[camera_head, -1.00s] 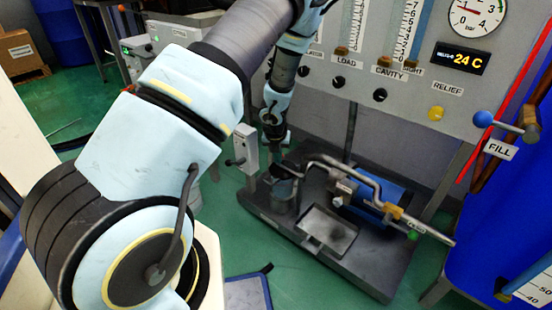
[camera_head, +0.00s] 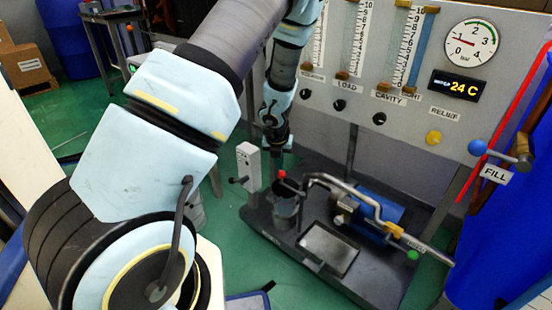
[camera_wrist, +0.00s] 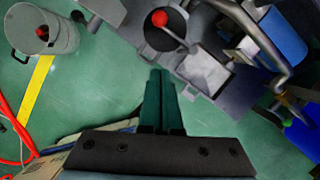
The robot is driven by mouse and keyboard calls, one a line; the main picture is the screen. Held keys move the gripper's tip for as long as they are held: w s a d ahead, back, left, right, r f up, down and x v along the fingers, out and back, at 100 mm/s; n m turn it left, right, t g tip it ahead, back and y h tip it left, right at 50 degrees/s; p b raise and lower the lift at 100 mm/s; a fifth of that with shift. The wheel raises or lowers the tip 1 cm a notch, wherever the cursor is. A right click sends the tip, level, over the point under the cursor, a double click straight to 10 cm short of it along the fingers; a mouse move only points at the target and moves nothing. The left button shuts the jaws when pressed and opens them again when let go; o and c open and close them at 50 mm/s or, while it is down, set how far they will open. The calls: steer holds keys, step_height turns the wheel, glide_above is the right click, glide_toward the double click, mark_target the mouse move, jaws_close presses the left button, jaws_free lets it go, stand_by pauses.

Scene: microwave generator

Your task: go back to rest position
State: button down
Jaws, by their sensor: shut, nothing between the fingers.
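My gripper (camera_wrist: 162,100) shows in the wrist view with its two dark green fingers together and nothing between them. It is above the green floor, in front of the dark pump base. In the head view my arm comes down from the top, and its end (camera_head: 277,150) hangs behind the grey cup of the pump rig (camera_head: 284,205). The fingers are mostly hidden there. A red ball knob (camera_wrist: 159,18) shows beyond my fingertips in the wrist view, over the dark round cup. The gripper is apart from it in that view.
A grey panel (camera_head: 400,128) with gauges and knobs stands behind the rig. The rig's dark base (camera_head: 372,284) carries a blue cylinder (camera_head: 372,210) and a bent pipe. A blue barrel (camera_head: 500,240) stands at right. A grey bucket (camera_wrist: 45,30) is at left in the wrist view. Green floor is clear between.

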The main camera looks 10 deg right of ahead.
steer(key=s+a+r+n+y, duration=0.2)
steer(key=a+r+n, duration=1.25)
steer(key=n, duration=0.75)
steer(key=s+a+r+n+g+h, duration=0.1)
steer(key=s+a+r+n, duration=0.25)
steer(key=s+n, duration=0.45)
steer(key=s+a+r+n+g, duration=0.15)
steer(key=s+a+n, duration=0.35)
steer(key=n, duration=0.5)
step_height(320, 180, up, 25)
steer(key=p, duration=2.5)
steer(key=shift+d+m+t, duration=0.3)
steer(key=shift+m+t, duration=0.1)
steer(key=shift+t, duration=0.05)
steer(key=shift+f, duration=0.15)
